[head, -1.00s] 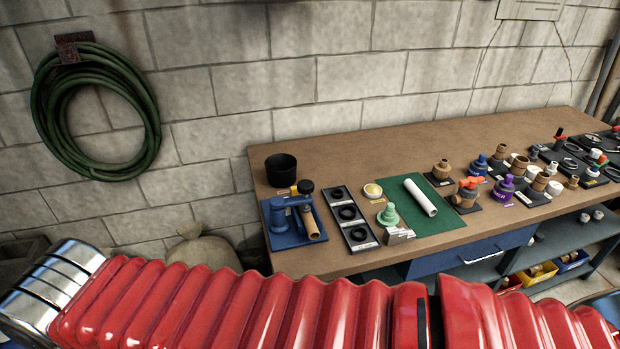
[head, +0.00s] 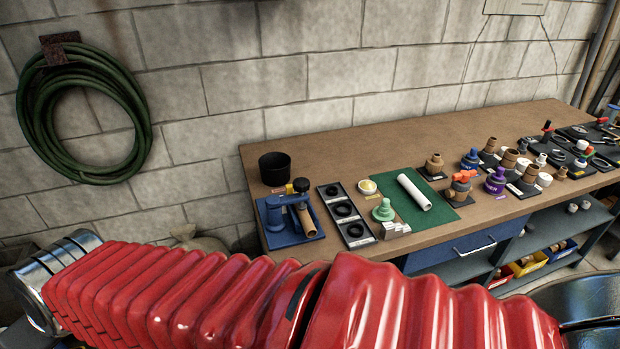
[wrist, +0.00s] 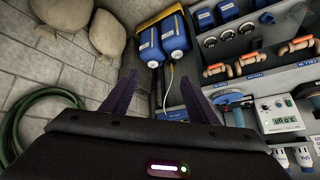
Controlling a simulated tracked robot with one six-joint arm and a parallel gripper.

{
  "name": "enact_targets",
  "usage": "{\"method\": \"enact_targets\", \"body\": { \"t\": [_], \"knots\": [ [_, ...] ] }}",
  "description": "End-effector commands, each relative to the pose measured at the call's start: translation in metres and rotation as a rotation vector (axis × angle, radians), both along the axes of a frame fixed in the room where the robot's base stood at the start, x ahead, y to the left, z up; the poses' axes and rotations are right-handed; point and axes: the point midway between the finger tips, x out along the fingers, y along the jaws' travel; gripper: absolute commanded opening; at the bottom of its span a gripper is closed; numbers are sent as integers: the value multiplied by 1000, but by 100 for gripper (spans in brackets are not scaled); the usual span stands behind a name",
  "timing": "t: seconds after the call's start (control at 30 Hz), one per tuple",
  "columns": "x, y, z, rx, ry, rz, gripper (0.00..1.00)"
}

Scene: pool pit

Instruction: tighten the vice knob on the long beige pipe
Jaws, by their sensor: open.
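In the head view a blue vice (head: 270,214) stands on a blue base at the left end of the bench. A beige pipe (head: 305,218) lies in the vice, slanting toward the bench's front edge. How tight the knob is cannot be seen. My gripper (wrist: 158,97) shows in the wrist view with its two dark purple fingers wide apart and nothing between them. It is away from the vice, and I cannot make out the vice in the wrist view. The head view does not show my gripper.
A black cup (head: 274,170) stands just behind the vice. A tray of black rings (head: 345,228) lies close to its right. A green mat (head: 408,216) holds a white tube. The wrist view shows sacks (wrist: 98,30), a green hose (wrist: 18,112) and blue containers (wrist: 175,40).

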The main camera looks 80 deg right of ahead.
Motion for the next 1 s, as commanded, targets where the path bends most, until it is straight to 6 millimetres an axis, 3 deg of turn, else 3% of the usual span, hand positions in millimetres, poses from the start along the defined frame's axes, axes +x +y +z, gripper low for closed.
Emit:
{"method": "enact_targets", "body": {
  "t": [0.1, 0.3, 0.53, 0.77, 0.87, 1.0],
  "knots": [
    [35, -22, -4, 45, -84, -101, 54],
    [80, -78, -8, 77, -229, -302, 54],
    [102, -166, -18, 56, -383, -570, 54],
    [79, -269, -37, -61, -489, -881, 54],
    [56, -312, -46, -136, -521, -1019, 54],
    [10, -364, -58, -269, -546, -1208, 54]
  ]
}}
